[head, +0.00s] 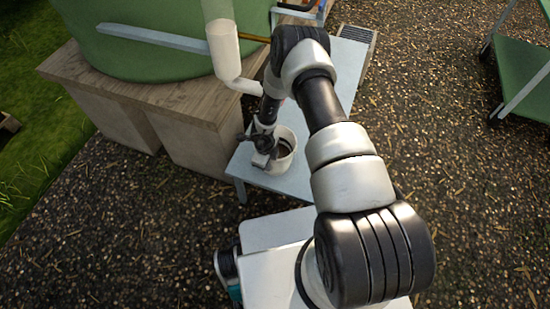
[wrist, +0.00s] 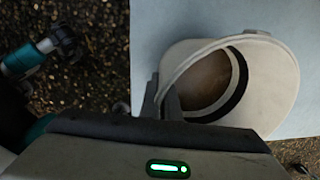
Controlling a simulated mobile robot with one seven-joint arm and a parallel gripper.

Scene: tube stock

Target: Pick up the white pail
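My gripper (head: 264,158) points down at the pail's left side. In the wrist view my gripper's fingers (wrist: 161,103) are a little apart at the left part of the rim, one outside the wall and one inside it. I cannot tell whether either finger touches the wall. The fingertips are partly hidden in the head view.
A big green tub (head: 150,50) stands on a wooden base (head: 150,95) at left, with a white pipe (head: 227,55) coming down beside my arm. A green-shelved cart (head: 525,75) stands at right. The gravel between bench and cart is clear.

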